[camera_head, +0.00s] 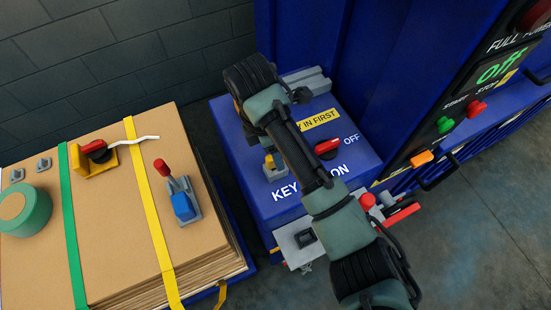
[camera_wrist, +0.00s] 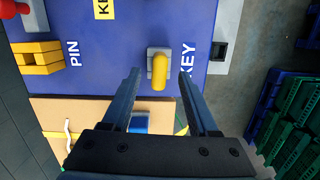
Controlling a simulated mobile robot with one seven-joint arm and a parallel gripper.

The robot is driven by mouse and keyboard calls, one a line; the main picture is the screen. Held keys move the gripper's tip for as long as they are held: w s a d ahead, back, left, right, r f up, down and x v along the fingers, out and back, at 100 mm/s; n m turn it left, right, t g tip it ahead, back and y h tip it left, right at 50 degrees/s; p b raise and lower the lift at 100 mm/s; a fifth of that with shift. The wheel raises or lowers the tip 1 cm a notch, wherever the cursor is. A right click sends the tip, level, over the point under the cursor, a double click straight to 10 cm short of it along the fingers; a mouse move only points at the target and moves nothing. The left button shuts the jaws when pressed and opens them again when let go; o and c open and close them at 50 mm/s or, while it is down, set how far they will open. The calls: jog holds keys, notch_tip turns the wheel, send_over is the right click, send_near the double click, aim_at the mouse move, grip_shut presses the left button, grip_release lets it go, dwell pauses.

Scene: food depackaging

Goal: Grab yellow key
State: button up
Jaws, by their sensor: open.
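The yellow key (camera_wrist: 160,70) stands in a grey holder (camera_wrist: 152,52) on the blue box top, beside the "KEY" label, in the wrist view. My gripper (camera_wrist: 160,75) is open, with one finger on each side of the key in the picture. A gap shows between the key and both fingers, and the depth between them is hard to judge. In the head view the key (camera_head: 269,160) shows just left of my arm, above the "KEY" label. My gripper's fingers are not clearly visible there.
The blue box (camera_head: 250,195) carries a red switch (camera_head: 327,149) and a yellow block (camera_wrist: 35,58) by the "PIN" label. A strapped cardboard stack (camera_head: 110,230) with a blue-and-red tool (camera_head: 183,205) stands left. A control panel (camera_head: 480,90) is right.

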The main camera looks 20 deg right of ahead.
jog(key=shift+d+f, duration=0.25)
jog(key=shift+f, duration=0.95)
grip_shut()
